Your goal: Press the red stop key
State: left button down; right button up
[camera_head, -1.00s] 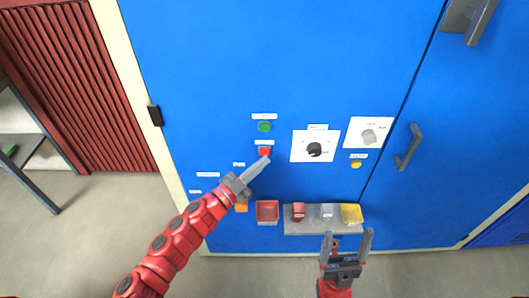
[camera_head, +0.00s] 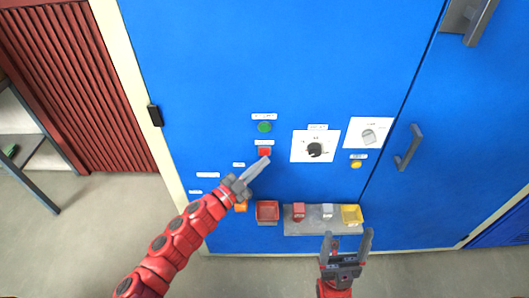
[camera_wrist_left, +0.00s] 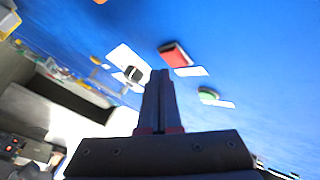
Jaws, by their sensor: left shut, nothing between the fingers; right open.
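The red stop key (camera_head: 264,151) is on the blue cabinet door, under a white label and below the green key (camera_head: 264,127). My left gripper (camera_head: 267,160) is shut and empty, its tips just below the red key in the head view. In the left wrist view the red key (camera_wrist_left: 175,53) shows just beyond and above the fingertips (camera_wrist_left: 160,72); I cannot tell whether they touch.
Right of the keys are a black knob (camera_head: 314,149), a grey knob (camera_head: 369,136) and a yellow button (camera_head: 356,164). Below are a red bin (camera_head: 267,211) and a grey shelf (camera_head: 322,228) with a yellow bin (camera_head: 352,214). A door handle (camera_head: 408,147) sticks out at right.

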pick_arm(q)
jog(key=shift+w, duration=0.15)
dwell(0.7)
jog(key=shift+w, duration=0.3)
jog(key=shift+w, duration=0.45)
dwell(0.6)
jog(key=shift+s, duration=0.85)
jog(key=s+p, duration=0.1)
jog(key=s, duration=0.4)
dwell(0.4)
dwell(0.6)
